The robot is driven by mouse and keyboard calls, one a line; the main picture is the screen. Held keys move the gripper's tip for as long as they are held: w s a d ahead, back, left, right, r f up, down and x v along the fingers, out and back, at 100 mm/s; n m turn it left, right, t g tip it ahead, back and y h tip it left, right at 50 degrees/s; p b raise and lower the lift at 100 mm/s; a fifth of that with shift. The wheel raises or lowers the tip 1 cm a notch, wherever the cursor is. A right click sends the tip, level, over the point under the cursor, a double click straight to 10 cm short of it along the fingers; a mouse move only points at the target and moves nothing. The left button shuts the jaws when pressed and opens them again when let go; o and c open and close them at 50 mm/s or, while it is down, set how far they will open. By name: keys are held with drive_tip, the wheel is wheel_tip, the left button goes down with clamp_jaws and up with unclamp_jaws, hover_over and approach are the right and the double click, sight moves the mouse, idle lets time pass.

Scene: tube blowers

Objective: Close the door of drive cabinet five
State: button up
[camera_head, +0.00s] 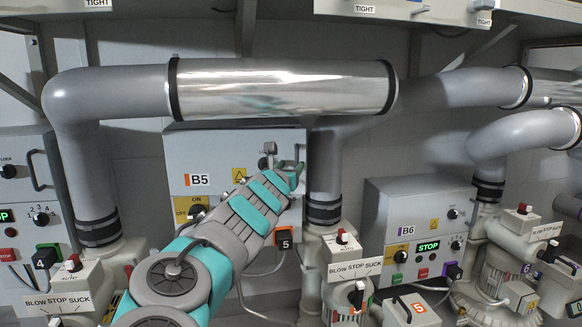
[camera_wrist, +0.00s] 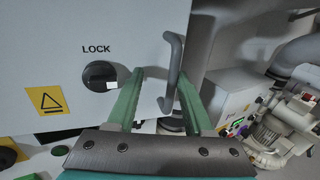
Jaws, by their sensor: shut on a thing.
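Drive cabinet five, the grey box labelled B5 (camera_head: 215,150), hangs on the wall behind my arm in the head view. Its door (camera_wrist: 60,20) fills the upper left of the wrist view, with a black LOCK knob (camera_wrist: 99,76) and a grey bar handle (camera_wrist: 174,62) at its right edge. My gripper (camera_wrist: 160,78) has its green fingers either side of the handle's lower part and is shut on it. In the head view my gripper (camera_head: 297,172) is at the cabinet's right side, and my arm covers part of the front. I cannot tell whether the door sits flush.
Cabinet B6 (camera_head: 400,215) stands to the right with a lit STOP display. A thick grey pipe (camera_head: 325,165) runs down just right of cabinet five. Blower valve boxes (camera_head: 350,258) stand below. A shiny horizontal tube (camera_head: 280,88) crosses above.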

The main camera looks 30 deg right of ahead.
drive_tip(key=shift+a+f, duration=0.1)
drive_tip(key=shift+a, duration=0.05)
drive_tip(key=s+a+b, duration=0.2)
drive_tip(key=s+b, duration=0.2)
drive_tip(key=s, duration=0.4)
drive_tip(key=shift+s, duration=0.35)
idle(0.4)
drive_tip(key=shift+d, duration=0.15)
